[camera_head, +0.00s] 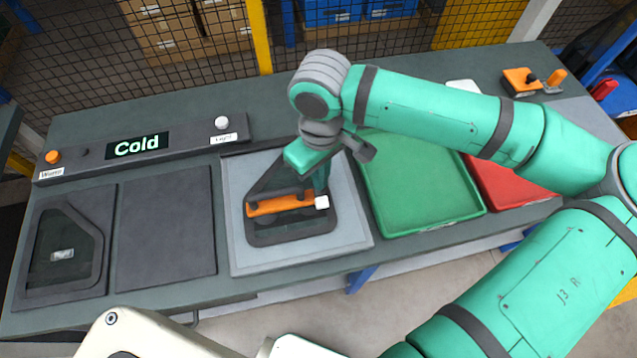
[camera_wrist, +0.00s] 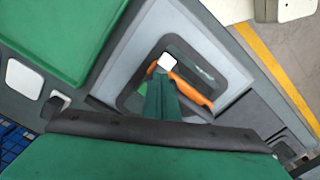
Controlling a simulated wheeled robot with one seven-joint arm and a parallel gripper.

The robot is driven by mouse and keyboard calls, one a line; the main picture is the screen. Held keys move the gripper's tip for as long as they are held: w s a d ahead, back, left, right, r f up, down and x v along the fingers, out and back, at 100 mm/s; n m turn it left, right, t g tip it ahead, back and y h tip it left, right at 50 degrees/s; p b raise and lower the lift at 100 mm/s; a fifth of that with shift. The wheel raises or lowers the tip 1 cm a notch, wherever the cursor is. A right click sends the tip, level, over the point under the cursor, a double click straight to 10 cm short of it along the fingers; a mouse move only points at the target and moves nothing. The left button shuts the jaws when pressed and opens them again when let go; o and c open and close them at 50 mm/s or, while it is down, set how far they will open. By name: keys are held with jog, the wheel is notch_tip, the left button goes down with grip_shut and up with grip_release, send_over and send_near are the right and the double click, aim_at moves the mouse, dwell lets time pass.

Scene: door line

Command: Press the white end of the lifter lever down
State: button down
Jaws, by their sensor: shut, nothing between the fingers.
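The lifter lever is an orange bar (camera_head: 275,205) with a white end (camera_head: 322,202) at its right. It lies across a dark window-shaped door panel (camera_head: 290,232) on a grey plate (camera_head: 240,262). My gripper (camera_head: 321,188) is shut and empty, pointing down, with its tips just above or at the white end; I cannot tell whether they touch. In the wrist view the fingertips (camera_wrist: 161,76) lie right beside the white end (camera_wrist: 168,62), and part of the orange bar (camera_wrist: 195,88) shows to their right.
A green tray (camera_head: 425,228) stands right of the plate, with a red tray (camera_head: 515,200) beyond it. A mesh fence (camera_head: 90,70) runs behind the bench.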

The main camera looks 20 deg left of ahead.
aim_at(319, 193)
notch_tip(319, 193, up, 4)
jog(key=shift+f, duration=0.1)
dwell(0.4)
jog(key=shift+s+a, duration=0.1)
